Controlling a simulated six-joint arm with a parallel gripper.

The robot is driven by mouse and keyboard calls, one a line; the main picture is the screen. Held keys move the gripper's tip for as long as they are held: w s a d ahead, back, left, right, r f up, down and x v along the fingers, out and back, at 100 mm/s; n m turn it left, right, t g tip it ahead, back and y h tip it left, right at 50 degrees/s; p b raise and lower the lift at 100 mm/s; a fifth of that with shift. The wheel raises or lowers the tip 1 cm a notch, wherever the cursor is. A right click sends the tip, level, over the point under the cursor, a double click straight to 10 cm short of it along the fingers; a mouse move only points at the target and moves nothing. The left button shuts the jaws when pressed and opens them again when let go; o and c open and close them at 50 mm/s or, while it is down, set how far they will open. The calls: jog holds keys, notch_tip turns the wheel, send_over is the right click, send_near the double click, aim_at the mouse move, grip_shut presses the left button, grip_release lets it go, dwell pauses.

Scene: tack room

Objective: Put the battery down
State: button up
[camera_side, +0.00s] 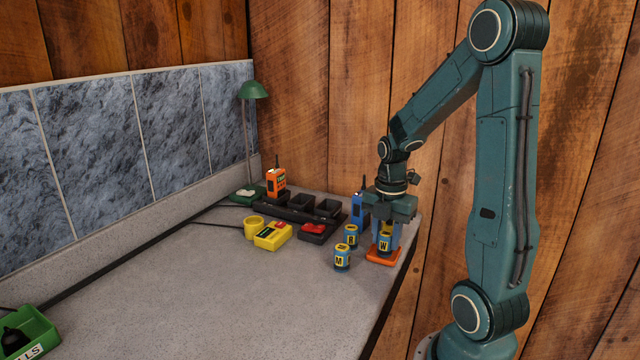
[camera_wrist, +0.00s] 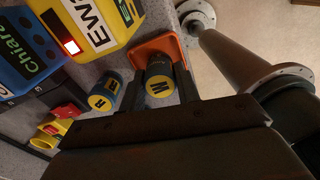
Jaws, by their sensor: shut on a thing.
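My gripper (camera_side: 386,235) is shut on a blue battery with a yellow W label (camera_side: 385,242). The battery stands upright between the fingers at the orange tray (camera_side: 372,257); I cannot tell whether it touches the tray. The wrist view shows the held battery's label end (camera_wrist: 160,86) between the fingers, with the orange tray (camera_wrist: 140,50) beyond it. A battery marked M (camera_side: 342,258) and another labelled battery (camera_side: 351,236) stand on the counter left of the tray. One of these shows in the wrist view (camera_wrist: 103,96).
A blue radio (camera_side: 357,207) stands behind my gripper. A yellow radio (camera_wrist: 100,28) is close by in the wrist view. A red-and-black item (camera_side: 312,231), a yellow box (camera_side: 272,236), a yellow cup (camera_side: 253,227) and a dark charger rack (camera_side: 290,215) lie left.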

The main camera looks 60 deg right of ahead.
aim_at(386, 233)
jog(key=shift+f, duration=0.15)
jog(key=o, duration=1.1)
notch_tip(386, 233, up, 12)
jog(key=shift+r, duration=0.2)
dwell(0.7)
